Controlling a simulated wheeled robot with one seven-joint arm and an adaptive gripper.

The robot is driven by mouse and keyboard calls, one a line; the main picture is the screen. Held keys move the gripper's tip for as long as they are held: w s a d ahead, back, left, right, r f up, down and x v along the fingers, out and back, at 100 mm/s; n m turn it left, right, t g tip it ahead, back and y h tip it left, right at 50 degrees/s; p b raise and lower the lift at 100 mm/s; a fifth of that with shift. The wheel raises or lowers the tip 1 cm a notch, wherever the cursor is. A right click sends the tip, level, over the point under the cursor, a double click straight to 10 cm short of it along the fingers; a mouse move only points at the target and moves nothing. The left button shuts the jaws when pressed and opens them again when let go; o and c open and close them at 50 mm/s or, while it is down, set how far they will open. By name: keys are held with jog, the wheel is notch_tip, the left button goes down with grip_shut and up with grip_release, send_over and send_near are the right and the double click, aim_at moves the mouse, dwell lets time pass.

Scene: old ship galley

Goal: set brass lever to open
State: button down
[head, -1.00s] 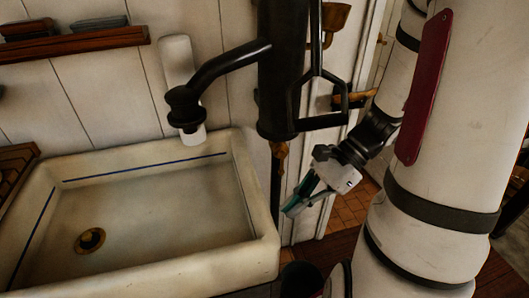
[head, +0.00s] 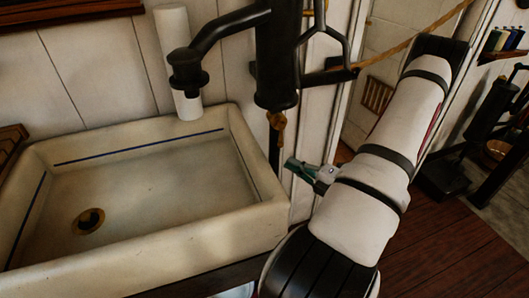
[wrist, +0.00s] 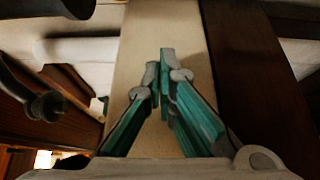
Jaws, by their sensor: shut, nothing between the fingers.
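A small brass fitting (head: 277,120) hangs below the black pump body (head: 275,55), beside the sink's back right corner. It looks like the brass lever, but its setting is too small to tell. My gripper (head: 290,164) is just below and to the right of it, apart from it, with teal fingers pointing left towards the dark pipe. The wrist view shows the gripper (wrist: 159,65) with its fingers closed together at the tips and nothing between them. A pale upright panel (wrist: 145,25) lies behind the fingers there. No brass lever is clear in the wrist view.
The white sink (head: 262,215) with its brass drain (head: 89,221) fills the left. The black spout (head: 218,35) reaches over it, near a white cylinder (head: 174,25). A rope (head: 415,38) crosses the doorway on the right. The wooden floor (head: 435,245) is open at the lower right.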

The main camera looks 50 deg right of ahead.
aim_at(282, 145)
jog(key=shift+w+d+p, duration=0.1)
jog(key=shift+w+d, duration=0.55)
jog(key=shift+w, duration=0.8)
jog(key=shift+w+d+p, duration=0.1)
jog(key=shift+w+d, duration=0.6)
jog(key=shift+w, duration=0.7)
jog(key=shift+w+d+p, duration=0.1)
jog(key=shift+w+d, duration=0.55)
jog(key=shift+w, duration=0.8)
jog(key=shift+s+d+f+n, duration=0.1)
jog(key=shift+s+d+n, duration=0.15)
jog(key=shift+d, duration=0.25)
jog(key=s, duration=1.2)
jog(key=shift+r, duration=0.2)
